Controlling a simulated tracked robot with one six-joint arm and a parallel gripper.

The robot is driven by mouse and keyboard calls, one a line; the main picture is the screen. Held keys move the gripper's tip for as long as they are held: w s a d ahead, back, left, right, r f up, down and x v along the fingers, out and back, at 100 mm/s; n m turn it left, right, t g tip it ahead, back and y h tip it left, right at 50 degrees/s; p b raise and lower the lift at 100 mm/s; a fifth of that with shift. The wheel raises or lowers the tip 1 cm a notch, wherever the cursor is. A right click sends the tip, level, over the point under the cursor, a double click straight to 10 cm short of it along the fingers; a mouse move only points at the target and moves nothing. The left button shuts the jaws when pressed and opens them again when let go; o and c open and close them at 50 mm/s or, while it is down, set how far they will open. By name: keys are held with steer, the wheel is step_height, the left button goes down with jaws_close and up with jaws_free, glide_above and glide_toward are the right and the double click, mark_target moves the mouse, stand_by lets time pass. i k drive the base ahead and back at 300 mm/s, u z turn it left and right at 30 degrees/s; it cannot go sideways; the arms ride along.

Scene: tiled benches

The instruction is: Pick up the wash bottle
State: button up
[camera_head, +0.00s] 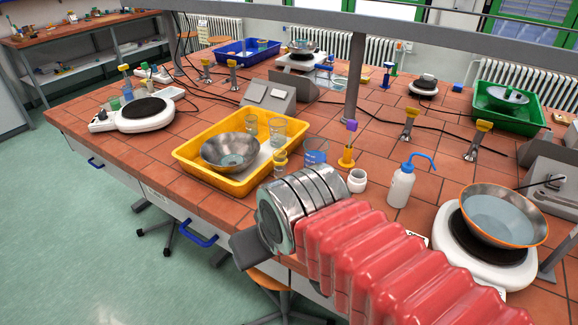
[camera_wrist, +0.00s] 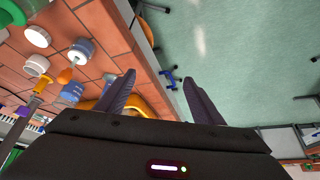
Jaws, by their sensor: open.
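The wash bottle (camera_head: 401,187) is white with a blue bent nozzle. It stands upright on the tiled bench, right of the middle in the head view. My gripper shows in the wrist view (camera_wrist: 158,79) with its two dark fingers spread apart and nothing between them. In the head view its dark end (camera_head: 246,249) hangs near the bench's front edge, well to the left of the wash bottle and apart from it. I cannot tell for sure which pale object in the wrist view is the bottle.
A yellow tray (camera_head: 191,149) holds a bowl and beakers. Tiles behind the bottle are fairly clear.

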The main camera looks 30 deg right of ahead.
mark_target(403, 182)
steer(key=z, duration=1.3)
steer(key=k, duration=1.1)
steer(key=z, duration=0.3)
steer(key=i, duration=0.95)
